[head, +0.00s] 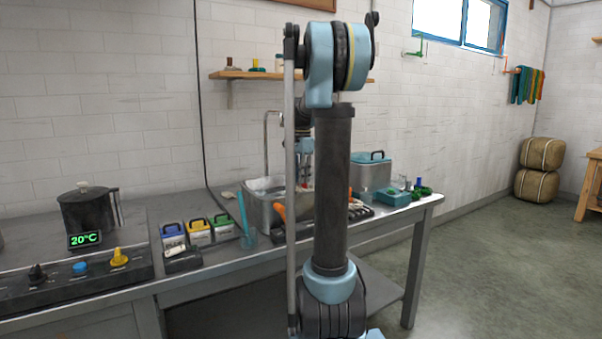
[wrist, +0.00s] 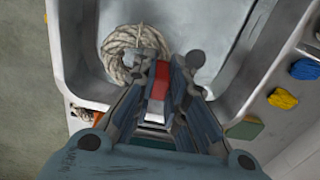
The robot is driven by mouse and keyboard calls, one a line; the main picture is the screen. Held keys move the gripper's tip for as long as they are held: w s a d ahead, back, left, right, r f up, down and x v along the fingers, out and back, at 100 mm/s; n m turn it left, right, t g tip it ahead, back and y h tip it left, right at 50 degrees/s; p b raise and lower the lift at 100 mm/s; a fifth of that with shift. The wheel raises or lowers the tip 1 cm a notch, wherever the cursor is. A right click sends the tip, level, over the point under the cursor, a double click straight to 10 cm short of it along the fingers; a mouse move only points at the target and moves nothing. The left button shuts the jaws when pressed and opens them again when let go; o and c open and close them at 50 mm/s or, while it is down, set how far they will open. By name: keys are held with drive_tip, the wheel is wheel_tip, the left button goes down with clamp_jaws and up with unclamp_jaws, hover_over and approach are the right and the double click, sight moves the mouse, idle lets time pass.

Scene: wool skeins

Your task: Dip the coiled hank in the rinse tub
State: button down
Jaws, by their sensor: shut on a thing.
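The coiled hank (wrist: 128,48) is a cream, rope-like ring at the fingertips of my gripper (wrist: 167,62) in the wrist view. My gripper is shut on its right side, and a red part shows between the fingers. The hank lies over the inside of the grey rinse tub (wrist: 57,42), close to its left wall; I cannot tell if it touches the bottom. In the head view the metal tub (head: 262,216) stands on the bench. My gripper (head: 303,184) is over it there, partly behind my arm, and the hank cannot be made out.
A blue-lidded box (head: 370,176) and green items (head: 420,193) stand right of the tub. A pot (head: 88,212) reading 20°C is farther left. A tap (head: 266,140) rises behind the tub.

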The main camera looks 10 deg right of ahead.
drive_tip(key=shift+f, duration=3.25)
drive_tip(key=shift+a+f, duration=0.1)
drive_tip(key=shift+a, duration=0.05)
drive_tip(key=shift+s+a+f, duration=0.25)
drive_tip(key=shift+a+f, duration=0.1)
drive_tip(key=shift+a, duration=0.2)
drive_tip(key=shift+d, duration=0.1)
drive_tip(key=shift+w+d+r, duration=0.25)
drive_tip(key=shift+d+r, duration=0.15)
drive_tip(key=shift+d, duration=0.2)
drive_tip(key=shift+a, duration=0.15)
drive_tip(key=shift+s+a+f, duration=0.25)
drive_tip(key=shift+a+f, duration=0.15)
drive_tip(key=shift+a, duration=0.15)
